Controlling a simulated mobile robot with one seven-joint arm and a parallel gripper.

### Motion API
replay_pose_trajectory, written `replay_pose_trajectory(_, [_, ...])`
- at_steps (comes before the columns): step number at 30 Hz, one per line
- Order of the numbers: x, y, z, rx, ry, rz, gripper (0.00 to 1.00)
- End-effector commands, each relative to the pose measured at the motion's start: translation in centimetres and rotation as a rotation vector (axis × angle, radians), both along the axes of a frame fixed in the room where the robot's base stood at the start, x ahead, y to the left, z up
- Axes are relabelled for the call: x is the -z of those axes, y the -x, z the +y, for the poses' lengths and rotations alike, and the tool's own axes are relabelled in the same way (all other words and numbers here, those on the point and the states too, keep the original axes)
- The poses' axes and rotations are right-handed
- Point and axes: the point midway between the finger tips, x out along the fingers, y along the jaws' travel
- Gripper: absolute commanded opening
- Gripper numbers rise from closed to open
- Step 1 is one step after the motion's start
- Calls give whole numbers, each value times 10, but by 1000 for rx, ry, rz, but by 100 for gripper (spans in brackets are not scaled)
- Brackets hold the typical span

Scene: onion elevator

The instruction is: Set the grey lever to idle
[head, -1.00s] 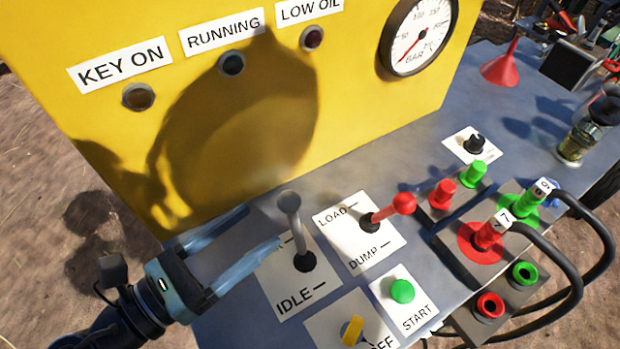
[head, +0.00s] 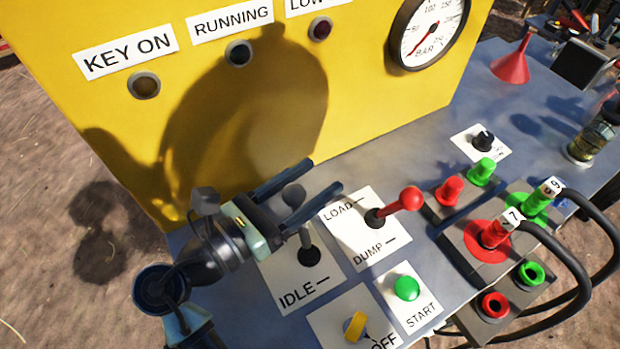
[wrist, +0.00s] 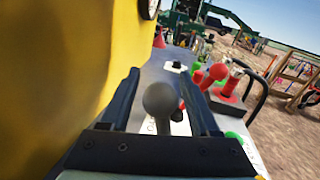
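The grey lever (head: 308,240) stands on a white plate (head: 285,292) marked IDLE, and it points up and away from the IDLE mark, toward the yellow panel. My gripper (head: 326,174) is open, with one finger on each side of the lever's grey knob. In the wrist view the round knob (wrist: 161,98) shows between the two fingers, near the middle of the gap. I cannot tell whether either finger touches it. The upper label on the lever's plate is hidden behind my gripper.
A red lever (head: 408,199) on the LOAD/DUMP plate stands close to the right of my fingertips. A green START button (head: 406,288) and a yellow key switch (head: 354,327) are nearer the front. The yellow panel (head: 110,120) rises behind. Red and green hose couplings stand farther right.

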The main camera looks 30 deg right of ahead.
Motion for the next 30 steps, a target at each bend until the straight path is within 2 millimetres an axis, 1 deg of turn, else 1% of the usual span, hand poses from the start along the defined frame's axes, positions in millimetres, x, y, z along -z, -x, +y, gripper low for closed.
replay_pose_trajectory(1, [0,0,0,0,0,0,51])
replay_pose_trajectory(5, [0,0,0,0,0,0,28])
replay_pose_trajectory(6, [0,0,0,0,0,0,20])
replay_pose_trajectory(8, [0,0,0,0,0,0,10])
replay_pose_trajectory(9, [0,0,0,0,0,0,2])
replay_pose_trajectory(10, [0,0,0,0,0,0,0])
replay_pose_trajectory(30, [0,0,1,0,0,0,0])
